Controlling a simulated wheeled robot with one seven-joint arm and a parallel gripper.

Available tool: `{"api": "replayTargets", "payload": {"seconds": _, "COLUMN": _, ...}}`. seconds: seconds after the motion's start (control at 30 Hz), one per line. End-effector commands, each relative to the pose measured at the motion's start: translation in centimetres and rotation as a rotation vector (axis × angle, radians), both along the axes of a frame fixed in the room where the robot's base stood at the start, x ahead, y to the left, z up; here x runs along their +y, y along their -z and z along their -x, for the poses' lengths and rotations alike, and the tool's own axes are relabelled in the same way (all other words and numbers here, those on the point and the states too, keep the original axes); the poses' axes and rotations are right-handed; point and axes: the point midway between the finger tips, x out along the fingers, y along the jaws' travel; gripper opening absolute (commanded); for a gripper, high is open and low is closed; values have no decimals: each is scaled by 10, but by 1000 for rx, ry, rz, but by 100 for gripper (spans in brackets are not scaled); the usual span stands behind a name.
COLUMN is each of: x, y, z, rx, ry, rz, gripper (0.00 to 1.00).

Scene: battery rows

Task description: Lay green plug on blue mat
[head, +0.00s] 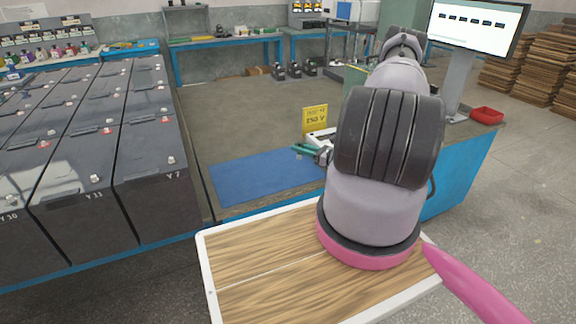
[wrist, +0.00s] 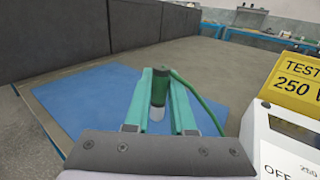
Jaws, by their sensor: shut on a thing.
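The green plug (wrist: 160,90) shows in the wrist view as a dark green cylinder with a black end and a pale part below. It sits between the two teal fingers of my gripper (wrist: 160,103), which is shut on it. A green lead curves off to its right. The blue mat (wrist: 95,100) lies flat behind and beneath it in this view; the plug's height over it is hard to tell. In the head view the blue mat (head: 255,178) lies bare at the bench's front, and my gripper (head: 306,151) is over its right part, partly hidden by my arm.
A tester with a yellow 250 V sign (head: 315,119) stands right of the mat, close to my gripper; the sign also shows in the wrist view (wrist: 296,82). Dark battery rows (head: 150,150) stand left. The bench behind the mat (head: 240,110) is clear.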

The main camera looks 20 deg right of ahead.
Motion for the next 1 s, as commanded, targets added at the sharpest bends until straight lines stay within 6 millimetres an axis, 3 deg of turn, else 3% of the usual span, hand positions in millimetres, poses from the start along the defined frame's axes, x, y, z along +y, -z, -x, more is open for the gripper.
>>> {"api": "replayTargets", "payload": {"seconds": 0.5, "x": 0, "y": 60, "z": 0, "rx": -1, "ry": 1, "rz": 1, "gripper": 0}}
{"api": "replayTargets", "payload": {"seconds": 0.87, "x": 0, "y": 64, "z": 0, "rx": -1, "ry": 2, "rz": 0, "gripper": 0}}
{"api": "replayTargets", "payload": {"seconds": 0.9, "x": 0, "y": 65, "z": 0, "rx": -1, "ry": 2, "rz": 1, "gripper": 26}}
{"api": "replayTargets", "payload": {"seconds": 0.97, "x": 0, "y": 64, "z": -1, "rx": -1, "ry": 2, "rz": 1, "gripper": 49}}
{"api": "replayTargets", "payload": {"seconds": 1.0, "x": 0, "y": 64, "z": -1, "rx": -1, "ry": 2, "rz": 1, "gripper": 52}}
